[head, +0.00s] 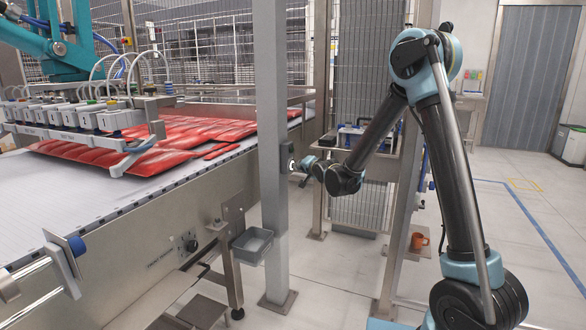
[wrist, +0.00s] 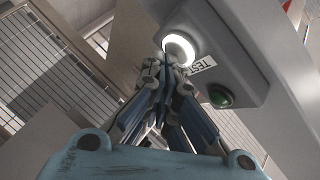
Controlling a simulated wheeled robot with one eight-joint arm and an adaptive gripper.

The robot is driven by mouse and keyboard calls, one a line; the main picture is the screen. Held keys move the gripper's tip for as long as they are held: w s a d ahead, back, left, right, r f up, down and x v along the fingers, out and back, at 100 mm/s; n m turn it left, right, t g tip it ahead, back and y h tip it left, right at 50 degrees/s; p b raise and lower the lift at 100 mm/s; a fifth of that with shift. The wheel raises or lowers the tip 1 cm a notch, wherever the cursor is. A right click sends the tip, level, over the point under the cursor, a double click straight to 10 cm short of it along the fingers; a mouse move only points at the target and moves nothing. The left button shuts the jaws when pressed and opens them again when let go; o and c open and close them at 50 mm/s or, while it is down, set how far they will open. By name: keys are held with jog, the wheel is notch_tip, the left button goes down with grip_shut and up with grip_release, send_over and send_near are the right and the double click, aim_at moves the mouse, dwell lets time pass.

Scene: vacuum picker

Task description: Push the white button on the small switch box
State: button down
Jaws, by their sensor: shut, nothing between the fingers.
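The small switch box (wrist: 228,60) is grey and fills the upper right of the wrist view. Its white button (wrist: 180,48) is round with a bright lit ring. A label reading "TEST" and a green button (wrist: 220,96) sit beside it. My gripper (wrist: 172,62) is shut and empty, with its fingertips at the lower edge of the white button in the picture. I cannot tell whether they touch it. In the head view the switch box (head: 286,157) is on a grey post, and my gripper (head: 296,167) is close at its right side.
The grey upright post (head: 272,220) stands left of my gripper. A conveyor (head: 110,215) with red packages (head: 150,145) runs along the left. A small grey bin (head: 252,246) hangs low by the post. An orange mug (head: 418,241) stands low on the right. Open floor lies at right.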

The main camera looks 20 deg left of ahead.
jog(key=d, duration=0.6)
jog(key=shift+s, duration=0.25)
dwell(0.3)
dwell(0.4)
jog(key=s+d+r+n+g+h, duration=0.15)
jog(key=s+d, duration=0.25)
jog(key=d, duration=0.6)
jog(key=s+d+g+h, duration=0.1)
jog(key=s+d+h, duration=0.3)
jog(key=d, duration=0.6)
jog(key=s+d+n+g+h, duration=0.1)
jog(key=s+d, duration=0.4)
jog(key=d, duration=0.6)
jog(key=s+d+f+g+h, duration=0.1)
jog(key=s+d+f+g, duration=0.1)
jog(key=s+d, duration=0.4)
jog(key=s+d+f+g+h, duration=0.1)
jog(key=s+d+f, duration=0.3)
jog(key=s, duration=0.9)
jog(key=s+d+f+n+g+h, duration=0.1)
jog(key=s+d+f+g, duration=0.2)
jog(key=s+d, duration=0.5)
jog(key=shift+s+f+h, duration=0.15)
jog(key=shift+s+h, duration=0.2)
jog(key=shift+s, duration=0.5)
